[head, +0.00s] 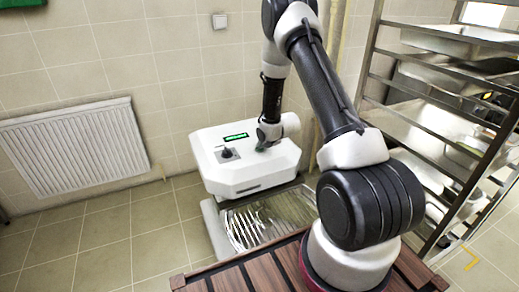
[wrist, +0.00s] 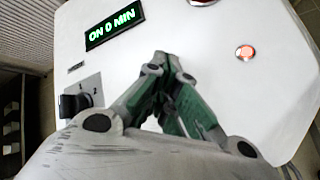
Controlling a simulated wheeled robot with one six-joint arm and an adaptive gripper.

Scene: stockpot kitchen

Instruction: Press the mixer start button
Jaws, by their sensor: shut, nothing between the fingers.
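The white mixer (head: 240,172) stands by the tiled wall, with its control panel on top. The wrist view shows its green display (wrist: 115,24) reading "ON 0 MIN" and a black knob (wrist: 72,106) beside the marks 1 and 2. A small round button (wrist: 244,52) glows red-orange, right of my fingers. My gripper (wrist: 161,60) is shut and empty over the panel, between display and lit button. I cannot tell whether its tips touch the panel.
A metal shelf rack (head: 435,115) stands at the right, close to my arm. A white radiator (head: 75,148) is on the left wall. A shiny metal surface (head: 268,222) lies below the mixer's front. The tiled floor at left is clear.

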